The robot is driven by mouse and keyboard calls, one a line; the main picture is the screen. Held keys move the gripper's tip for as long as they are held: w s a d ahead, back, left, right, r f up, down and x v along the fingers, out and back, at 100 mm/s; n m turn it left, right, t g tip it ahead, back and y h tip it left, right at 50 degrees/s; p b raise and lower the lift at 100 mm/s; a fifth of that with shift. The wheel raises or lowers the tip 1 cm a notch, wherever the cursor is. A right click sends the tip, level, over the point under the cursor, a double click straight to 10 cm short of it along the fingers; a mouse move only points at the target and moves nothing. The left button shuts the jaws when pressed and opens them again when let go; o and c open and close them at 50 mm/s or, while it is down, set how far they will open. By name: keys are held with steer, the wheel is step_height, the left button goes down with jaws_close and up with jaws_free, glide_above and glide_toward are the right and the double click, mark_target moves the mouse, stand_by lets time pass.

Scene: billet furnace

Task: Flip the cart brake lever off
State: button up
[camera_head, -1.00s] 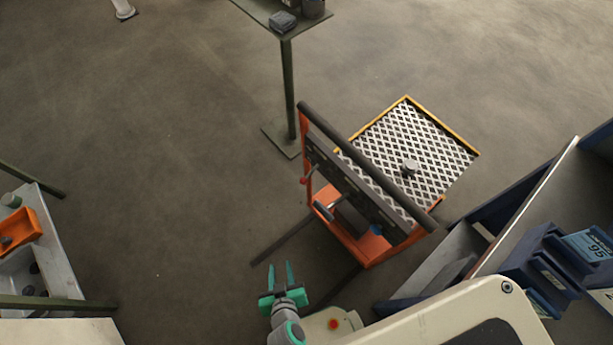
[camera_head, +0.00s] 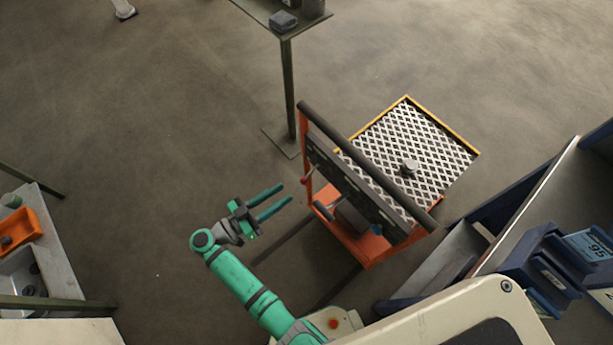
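The orange cart (camera_head: 359,246) stands right of centre, with a black push bar (camera_head: 365,165) across its top and a white mesh platform behind it. I cannot tell which one is the brake lever. My gripper (camera_head: 280,198) is open and empty, left of the cart.
A tall post table (camera_head: 287,85) stands behind the cart's left side. Blue bins (camera_head: 545,262) and a bench are at the right. A grey bench with an orange tray (camera_head: 40,226) is at the far left. The floor left of the cart is clear.

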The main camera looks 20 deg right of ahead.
mark_target(301, 182)
steer(key=x, duration=1)
steer(key=shift+w+d+r, duration=0.1)
steer(key=shift+d+r, duration=0.2)
steer(key=shift+d, duration=0.05)
jaws_close()
